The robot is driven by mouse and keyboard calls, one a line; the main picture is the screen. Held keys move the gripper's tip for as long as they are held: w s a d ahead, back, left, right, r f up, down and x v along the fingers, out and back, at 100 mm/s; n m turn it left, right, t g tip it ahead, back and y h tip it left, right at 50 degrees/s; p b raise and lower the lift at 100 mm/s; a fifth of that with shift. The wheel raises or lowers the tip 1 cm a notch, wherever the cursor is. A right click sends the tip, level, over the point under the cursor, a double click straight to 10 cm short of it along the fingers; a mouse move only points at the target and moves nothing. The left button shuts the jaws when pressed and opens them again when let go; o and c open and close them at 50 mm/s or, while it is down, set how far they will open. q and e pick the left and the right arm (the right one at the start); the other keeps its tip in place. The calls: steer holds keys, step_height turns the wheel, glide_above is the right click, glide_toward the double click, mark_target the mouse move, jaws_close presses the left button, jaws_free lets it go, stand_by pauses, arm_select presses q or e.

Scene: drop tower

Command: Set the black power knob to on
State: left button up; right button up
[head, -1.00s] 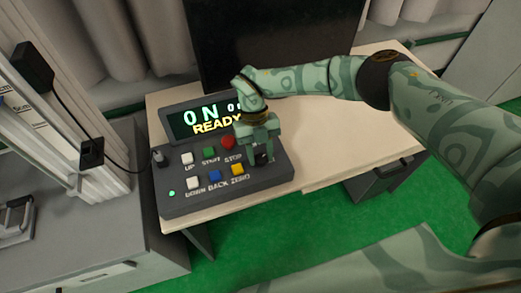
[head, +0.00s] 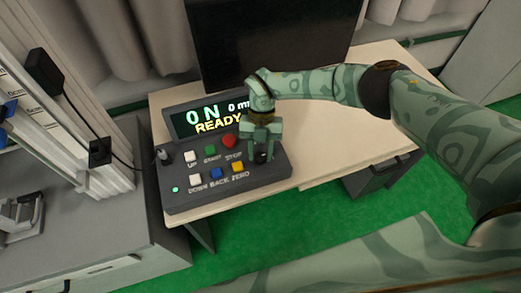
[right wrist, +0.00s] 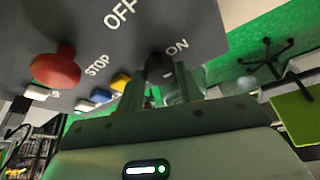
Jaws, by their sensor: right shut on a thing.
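The black power knob (head: 262,158) is at the box's right end, partly hidden by my right gripper (head: 261,149). In the right wrist view the knob (right wrist: 158,67) sits between the fingers of the right gripper (right wrist: 160,90), which is shut on it. The printed words OFF and ON show beside the knob, with ON close to it. My left gripper is not in view.
A red stop button (head: 230,141), a green start button (head: 210,150), and white, blue and yellow buttons lie left of the knob. A dark monitor (head: 270,40) stands behind. The desk top (head: 340,140) right of the box is clear.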

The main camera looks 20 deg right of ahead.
steer(key=o, duration=1)
steer(key=v, duration=1.6)
steer(key=shift+w+r+p, duration=0.1)
steer(key=shift+r+p, duration=0.1)
steer(key=shift+p, duration=0.2)
